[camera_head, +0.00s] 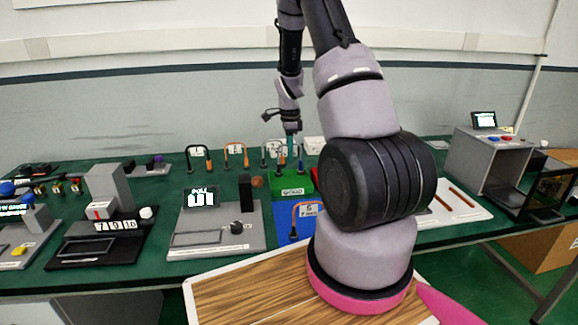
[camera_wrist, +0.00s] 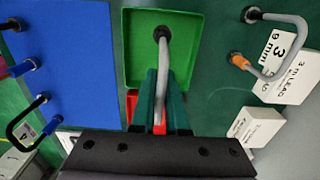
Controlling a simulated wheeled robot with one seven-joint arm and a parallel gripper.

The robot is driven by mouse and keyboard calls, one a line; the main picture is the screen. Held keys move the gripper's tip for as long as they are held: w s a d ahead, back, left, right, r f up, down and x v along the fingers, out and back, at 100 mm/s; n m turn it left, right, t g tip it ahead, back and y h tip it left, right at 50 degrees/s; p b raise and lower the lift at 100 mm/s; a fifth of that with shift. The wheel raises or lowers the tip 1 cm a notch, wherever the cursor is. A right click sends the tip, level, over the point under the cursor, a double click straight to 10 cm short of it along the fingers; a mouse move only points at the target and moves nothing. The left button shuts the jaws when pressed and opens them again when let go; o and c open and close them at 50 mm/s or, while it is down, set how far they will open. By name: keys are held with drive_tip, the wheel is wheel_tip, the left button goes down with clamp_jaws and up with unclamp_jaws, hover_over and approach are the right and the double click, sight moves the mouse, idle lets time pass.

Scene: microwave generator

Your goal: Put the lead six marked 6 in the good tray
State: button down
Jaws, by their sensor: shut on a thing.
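My gripper (camera_wrist: 160,108) is shut on a grey lead (camera_wrist: 165,62) with a dark end. In the wrist view the lead's dark end lies over the green tray (camera_wrist: 132,50); I cannot tell whether it touches the tray floor. No number shows on the held lead. In the head view the green tray (camera_head: 306,187) carries a "GOOD" sign, and my gripper (camera_head: 291,140) points down just above and behind it. A lead with a tag that seems to read 6 (camera_head: 307,210) is on the blue tray in front.
The blue tray (camera_wrist: 75,60) lies beside the green one. A grey lead tagged 3 (camera_wrist: 290,50) is on the other side. Something red (camera_wrist: 131,100) shows behind my fingers. A grey meter (camera_head: 240,240) stands left of the blue tray. My arm hides part of the bench.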

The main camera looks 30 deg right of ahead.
drive_tip(key=shift+f, duration=2)
drive_tip(key=shift+f, duration=0.1)
drive_tip(key=c, duration=0.9)
unclamp_jaws()
